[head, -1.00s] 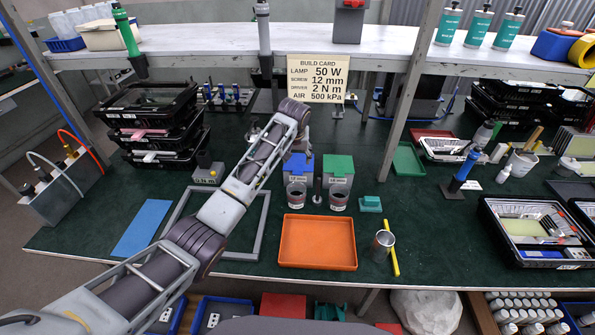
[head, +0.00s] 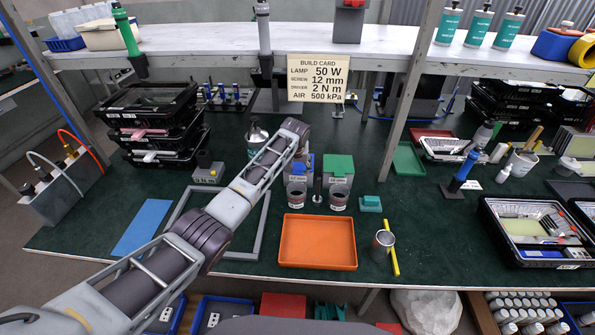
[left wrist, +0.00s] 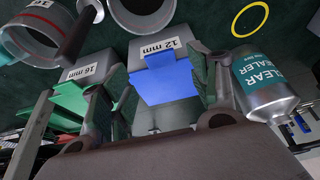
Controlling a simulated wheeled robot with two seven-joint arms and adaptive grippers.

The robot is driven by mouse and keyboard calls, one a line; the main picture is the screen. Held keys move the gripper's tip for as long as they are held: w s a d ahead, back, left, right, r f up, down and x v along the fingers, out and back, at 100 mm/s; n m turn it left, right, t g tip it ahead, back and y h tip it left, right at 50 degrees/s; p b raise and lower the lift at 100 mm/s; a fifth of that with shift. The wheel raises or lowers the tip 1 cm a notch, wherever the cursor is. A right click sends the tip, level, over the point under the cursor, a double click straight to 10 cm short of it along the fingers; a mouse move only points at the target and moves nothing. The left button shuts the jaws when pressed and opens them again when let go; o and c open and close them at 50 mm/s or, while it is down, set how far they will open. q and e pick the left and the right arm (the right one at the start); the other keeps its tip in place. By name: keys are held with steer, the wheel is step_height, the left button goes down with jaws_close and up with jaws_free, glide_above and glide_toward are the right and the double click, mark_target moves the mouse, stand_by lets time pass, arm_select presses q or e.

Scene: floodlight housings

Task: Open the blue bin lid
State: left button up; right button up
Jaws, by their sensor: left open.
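The blue lid (head: 304,160) sits on a grey bin, partly hidden by my left arm in the head view. In the left wrist view the blue lid (left wrist: 165,80) looks closed on the bin labelled 12 mm (left wrist: 160,49). My left gripper (left wrist: 160,72) is open, with one finger to each side of the lid in that view. I cannot tell whether a finger touches it. In the head view the left gripper (head: 303,144) is above the back of the blue bin, mostly hidden by its own wrist. My right gripper is not in view.
A matching bin with a green lid (head: 338,165) stands close on the right. Two cups (head: 297,192) (head: 338,196) stand in front of the bins. A sealer can (head: 255,138) stands to the left behind. An orange tray (head: 318,243) lies in front.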

mark_target(298, 172)
arm_select(q)
steer(key=shift+b+x, duration=0.4)
steer(key=shift+x, duration=1.8)
jaws_close()
